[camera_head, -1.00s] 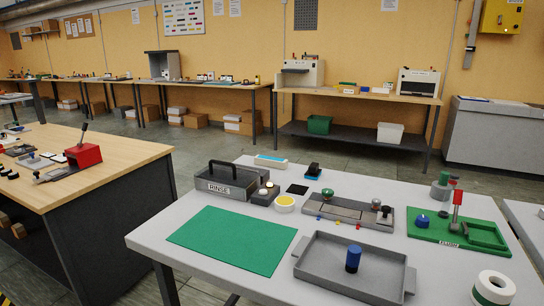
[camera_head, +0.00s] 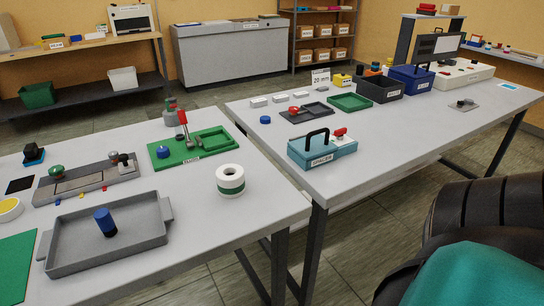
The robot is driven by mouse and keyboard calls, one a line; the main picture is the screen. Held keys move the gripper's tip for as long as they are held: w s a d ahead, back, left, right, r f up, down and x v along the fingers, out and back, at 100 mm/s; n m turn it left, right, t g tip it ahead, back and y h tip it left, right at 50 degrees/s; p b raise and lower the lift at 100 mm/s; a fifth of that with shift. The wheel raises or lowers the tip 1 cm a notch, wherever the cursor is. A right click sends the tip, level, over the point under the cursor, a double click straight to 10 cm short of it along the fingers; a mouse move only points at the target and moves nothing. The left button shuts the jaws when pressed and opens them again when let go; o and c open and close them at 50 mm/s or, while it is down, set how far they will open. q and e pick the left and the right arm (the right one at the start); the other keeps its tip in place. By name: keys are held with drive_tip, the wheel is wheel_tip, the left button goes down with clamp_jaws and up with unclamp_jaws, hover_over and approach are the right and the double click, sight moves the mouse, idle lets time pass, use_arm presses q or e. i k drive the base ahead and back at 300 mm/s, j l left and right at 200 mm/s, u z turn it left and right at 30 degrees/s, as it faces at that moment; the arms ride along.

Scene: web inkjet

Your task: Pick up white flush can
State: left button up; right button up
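I cannot make out for certain a white flush can. A white cylinder with a green band and a dark hole in its top (camera_head: 230,181) stands on the near grey table; it looks like a roll. Behind it to the left lies a green tray (camera_head: 215,141) with a small label on its front edge, too small to read surely, a blue round part and an upright red-topped lever. A grey can-like part with a green and red top (camera_head: 171,114) stands at that tray's back edge. Neither of my grippers is in view.
A grey tray (camera_head: 140,248) with a blue-topped cylinder is at front left. A second table (camera_head: 400,135) stands right, across a narrow gap, bearing a teal handled caddy (camera_head: 322,151) and dark bins. A dark ribbed shape with a teal surface (camera_head: 470,275) fills the lower right.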

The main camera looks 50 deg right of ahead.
sight(230, 180)
drive_tip(key=l+z, duration=0.1)
drive_tip(key=z, duration=0.6)
drive_tip(key=l+z, duration=0.1)
drive_tip(key=z, duration=0.3)
drive_tip(key=i+l, duration=0.1)
drive_tip(key=l, duration=0.85)
drive_tip(key=i+u, duration=0.05)
drive_tip(key=i, duration=0.05)
